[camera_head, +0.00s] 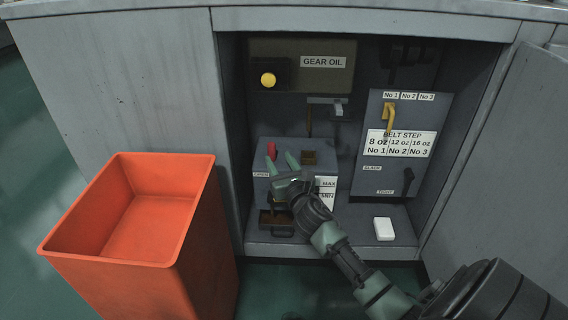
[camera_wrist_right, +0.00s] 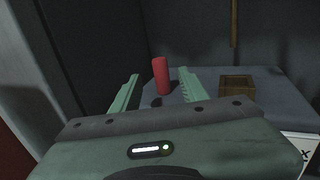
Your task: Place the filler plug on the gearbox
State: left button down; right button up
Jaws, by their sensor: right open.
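The gearbox (camera_head: 262,195) is a grey box with OPEN, MAX and MIN labels inside the open cabinet. A red upright cylinder (camera_head: 272,150), perhaps the filler plug, stands on its top toward the left. In the right wrist view the red cylinder (camera_wrist_right: 161,76) shows between and beyond my right gripper's fingertips (camera_wrist_right: 159,78). A dark round spot (camera_wrist_right: 155,102) lies near its foot. My right gripper (camera_head: 281,161) is open, with nothing seen held, in front of the gearbox. Whether a finger touches the cylinder cannot be told. My left gripper is not in view.
A brown square piece (camera_head: 308,157) sits on the gearbox top, right of the red cylinder. A yellow knob (camera_head: 268,80) is on the back wall. A panel with a yellow lever (camera_head: 389,117) stands right. A white block (camera_head: 383,229) lies on the cabinet floor. An orange bin (camera_head: 190,245) stands front left.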

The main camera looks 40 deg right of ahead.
jog(key=v, duration=0.4)
jog(key=shift+s+p, duration=0.1)
jog(key=shift+p, duration=0.25)
jog(key=shift+s, duration=0.1)
